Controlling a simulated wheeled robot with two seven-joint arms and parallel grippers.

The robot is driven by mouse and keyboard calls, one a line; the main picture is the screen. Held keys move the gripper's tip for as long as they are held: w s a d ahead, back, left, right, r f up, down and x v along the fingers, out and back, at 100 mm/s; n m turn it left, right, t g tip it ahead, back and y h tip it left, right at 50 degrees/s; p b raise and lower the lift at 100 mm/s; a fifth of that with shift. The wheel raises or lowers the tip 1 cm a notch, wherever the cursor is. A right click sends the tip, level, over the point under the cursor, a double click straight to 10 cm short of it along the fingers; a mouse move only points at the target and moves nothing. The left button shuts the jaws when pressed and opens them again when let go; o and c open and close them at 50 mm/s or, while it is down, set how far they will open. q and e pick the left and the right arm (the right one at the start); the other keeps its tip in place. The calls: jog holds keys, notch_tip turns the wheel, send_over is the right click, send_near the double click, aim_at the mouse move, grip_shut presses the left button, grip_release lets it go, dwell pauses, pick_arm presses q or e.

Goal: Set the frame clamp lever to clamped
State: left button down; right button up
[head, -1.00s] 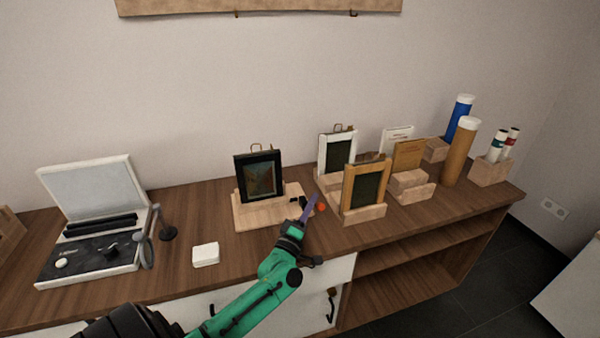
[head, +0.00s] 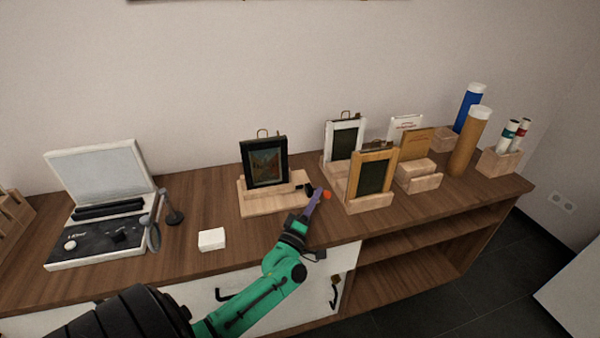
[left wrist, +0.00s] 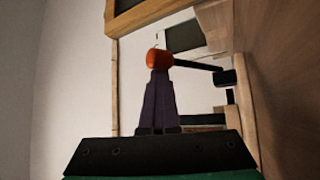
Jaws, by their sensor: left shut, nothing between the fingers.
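The clamp lever is a black rod (left wrist: 196,65) with an orange-red knob (head: 327,194) on its end. It sticks out to the right from a black clamp block (head: 305,188) on the wooden stand (head: 262,208) that holds the black picture frame (head: 265,162). The knob also shows in the left wrist view (left wrist: 159,57). My left gripper (head: 318,192) has its purple fingers closed together and empty. Their tips (left wrist: 159,72) are right at the knob and overlap its lower edge in the wrist view; I cannot tell whether they touch. My right gripper is not in view.
A wood-framed picture (head: 371,172) on its own stand is close to the right of the lever, with a white frame (head: 343,138) behind. A small white box (head: 211,239) and an open-lidded device (head: 100,212) are on the left.

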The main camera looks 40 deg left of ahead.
pick_arm(q)
jog(key=b+v, duration=0.2)
jog(key=v, duration=1.1)
jog(key=shift+f, duration=0.15)
jog(key=shift+s+d, duration=0.1)
jog(key=shift+s, duration=0.3)
